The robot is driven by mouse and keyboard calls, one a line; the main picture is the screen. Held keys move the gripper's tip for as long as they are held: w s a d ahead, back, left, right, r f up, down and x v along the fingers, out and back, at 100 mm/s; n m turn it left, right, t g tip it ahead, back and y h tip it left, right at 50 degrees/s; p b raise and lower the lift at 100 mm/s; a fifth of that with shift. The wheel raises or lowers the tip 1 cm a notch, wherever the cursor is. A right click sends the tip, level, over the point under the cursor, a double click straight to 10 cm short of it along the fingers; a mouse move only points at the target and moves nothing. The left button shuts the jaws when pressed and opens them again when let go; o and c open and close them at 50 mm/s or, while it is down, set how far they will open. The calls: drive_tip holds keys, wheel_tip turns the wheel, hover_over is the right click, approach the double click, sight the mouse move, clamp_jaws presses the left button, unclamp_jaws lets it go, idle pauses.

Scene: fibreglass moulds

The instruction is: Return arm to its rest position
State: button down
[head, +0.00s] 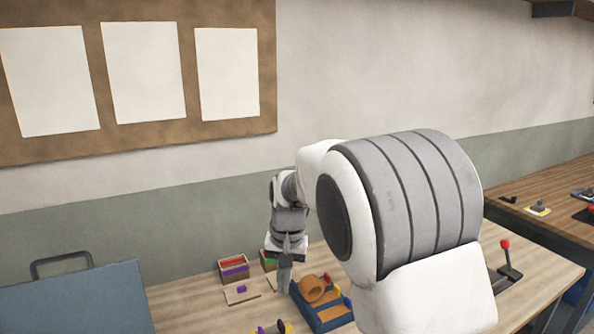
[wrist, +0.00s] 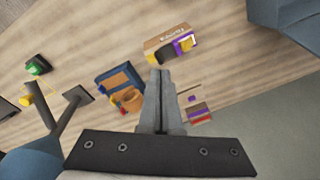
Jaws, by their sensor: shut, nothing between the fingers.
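My arm reaches over the wooden table in the head view, bent at a large white and grey joint in the foreground. My gripper (head: 284,284) points down above the table, beside a blue tray (head: 298,309) holding an orange-brown round piece (head: 312,289). In the wrist view my gripper (wrist: 160,72) has its fingers together with nothing between them. The table lies well below the fingertips in that view. Part of the table is hidden behind my arm in the head view.
Small bins (head: 233,267) stand at the table's back. A red-knobbed lever (head: 508,262) is at the right, and a blue panel (head: 75,300) at the left. A cardboard box (wrist: 172,44) shows in the wrist view. A second bench (head: 530,222) stands further right.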

drive_tip(key=s+d+r+t, duration=0.1)
drive_tip(key=s+d+r, duration=0.4)
drive_tip(key=d+r, duration=0.15)
drive_tip(key=s+d+r+t, duration=0.1)
drive_tip(key=s+d, duration=0.2)
drive_tip(key=s, duration=0.4)
drive_tip(key=s+d+r+t, duration=0.1)
drive_tip(key=s+d+r, duration=0.1)
drive_tip(key=s+d, duration=0.2)
drive_tip(key=s+d+r+n+t, duration=0.1)
drive_tip(key=s+d, duration=0.2)
drive_tip(key=s, duration=0.6)
drive_tip(key=shift+s+d+r+t+h, duration=0.2)
drive_tip(key=shift+s+d+t+h, duration=0.1)
drive_tip(key=shift+s+t+h, duration=0.1)
